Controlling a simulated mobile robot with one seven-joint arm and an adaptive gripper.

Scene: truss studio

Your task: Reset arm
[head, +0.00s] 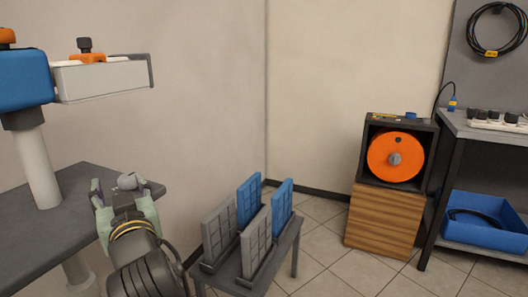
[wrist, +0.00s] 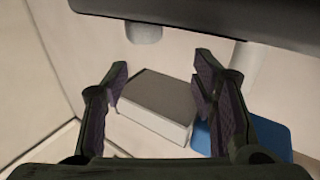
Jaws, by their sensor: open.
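My gripper (head: 118,188) is at the lower left of the head view, at the near right edge of a dark grey table (head: 80,187). Its two fingers are spread apart, and nothing is held between them. The open fingers (wrist: 160,70) also show in the wrist view, with purple inner pads. A small grey rounded knob (head: 128,181) appears by the fingertips in the head view. In the wrist view the knob (wrist: 143,33) lies beyond the fingers, apart from them.
A white arm-like box (head: 105,78) with orange clamps extends from a blue housing (head: 25,75) on a white post (head: 38,165). A low stand (head: 285,252) holds several grey and blue panels right of my arm. An orange reel (head: 396,156) and shelving (head: 490,130) stand right; tiled floor lies between.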

